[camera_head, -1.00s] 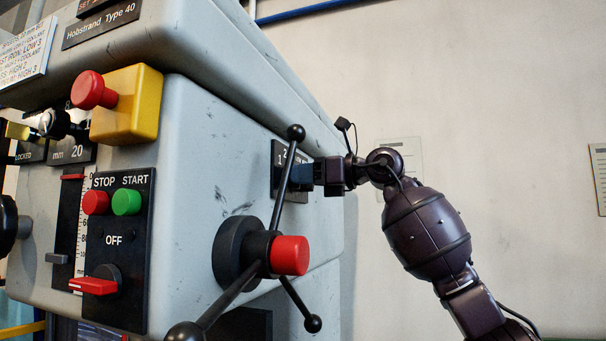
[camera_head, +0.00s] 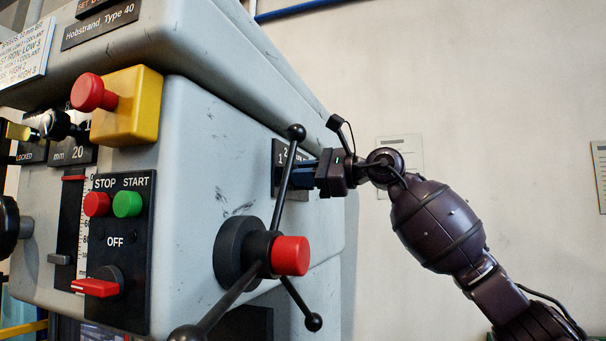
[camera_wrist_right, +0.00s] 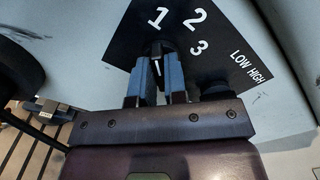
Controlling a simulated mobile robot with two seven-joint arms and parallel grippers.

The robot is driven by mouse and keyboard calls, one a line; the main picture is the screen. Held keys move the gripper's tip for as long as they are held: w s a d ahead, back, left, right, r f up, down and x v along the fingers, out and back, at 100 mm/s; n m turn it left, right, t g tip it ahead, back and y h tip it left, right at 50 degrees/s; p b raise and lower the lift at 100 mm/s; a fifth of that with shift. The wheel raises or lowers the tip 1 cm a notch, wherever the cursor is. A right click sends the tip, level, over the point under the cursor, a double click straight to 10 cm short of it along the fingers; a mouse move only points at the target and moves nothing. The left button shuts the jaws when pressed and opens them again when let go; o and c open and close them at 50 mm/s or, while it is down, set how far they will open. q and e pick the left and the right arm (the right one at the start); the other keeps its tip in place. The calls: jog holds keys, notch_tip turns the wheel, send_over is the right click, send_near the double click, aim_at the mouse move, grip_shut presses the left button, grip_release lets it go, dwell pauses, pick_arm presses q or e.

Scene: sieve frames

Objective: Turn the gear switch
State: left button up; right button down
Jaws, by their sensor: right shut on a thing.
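The gear switch (camera_wrist_right: 156,50) is a dark knob with a white line, on a black plate (camera_wrist_right: 185,25) marked 1, 2, 3 and LOW, HIGH. My right gripper (camera_wrist_right: 157,80) is shut on the knob, one blue finger on each side. In the head view, my right gripper (camera_head: 302,178) reaches the plate (camera_head: 283,150) on the machine's side from the right. The knob is hidden there by the fingers and a lever rod. I cannot tell exactly which number the white line points to. My left gripper is out of view.
A three-armed lever with a red hub (camera_head: 290,256) stands out from the machine, one rod crossing in front of the plate. A second dark knob (camera_wrist_right: 215,86) sits beside my gripper below LOW. STOP and START buttons (camera_head: 127,204) are at left. Space right of the machine is open.

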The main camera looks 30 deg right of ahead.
jog(key=shift+n, duration=0.4)
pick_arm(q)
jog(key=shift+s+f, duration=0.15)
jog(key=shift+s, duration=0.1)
pick_arm(e)
jog(key=c, duration=1.2)
grip_release()
jog(key=shift+o, duration=0.2)
jog(key=shift+s+d, duration=0.1)
pick_arm(q)
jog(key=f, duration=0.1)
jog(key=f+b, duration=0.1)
jog(key=b, duration=0.1)
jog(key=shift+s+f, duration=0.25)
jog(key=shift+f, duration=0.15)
pick_arm(e)
jog(key=v, duration=1)
jog(key=shift+s+d, duration=0.15)
jog(key=shift+s, duration=0.15)
